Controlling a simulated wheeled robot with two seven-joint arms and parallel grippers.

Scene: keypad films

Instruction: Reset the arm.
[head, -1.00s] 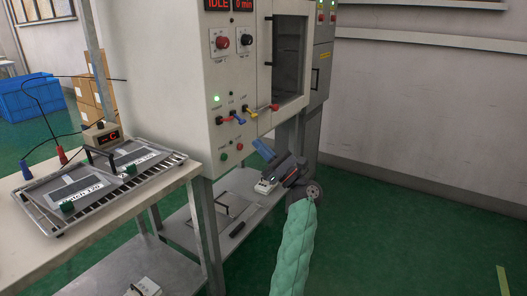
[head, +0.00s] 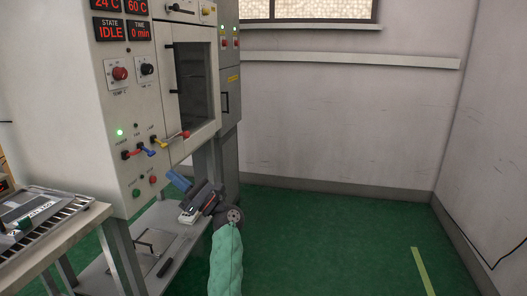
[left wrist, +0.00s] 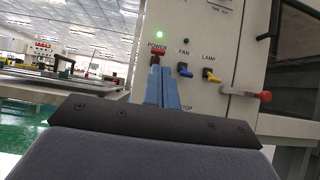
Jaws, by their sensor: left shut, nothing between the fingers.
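My left gripper (head: 178,181) is in front of the cabinet's lower front, below the switch row in the head view. Its blue fingers (left wrist: 163,88) are together and empty in the left wrist view. There their tips appear just below the red POWER switch (left wrist: 158,52), but a gap in depth is hard to judge. The blue FAN switch (left wrist: 184,71) and yellow LAMP switch (left wrist: 211,76) are right of the tips. The green power light (head: 119,132) is lit, and the state display (head: 111,30) reads IDLE. My right gripper is not in view.
The cabinet door (head: 194,88) looks shut, with a red-ended lever (left wrist: 264,96) near its lower edge. A low shelf (head: 150,270) is under the cabinet. The green floor (head: 330,240) at the right is clear.

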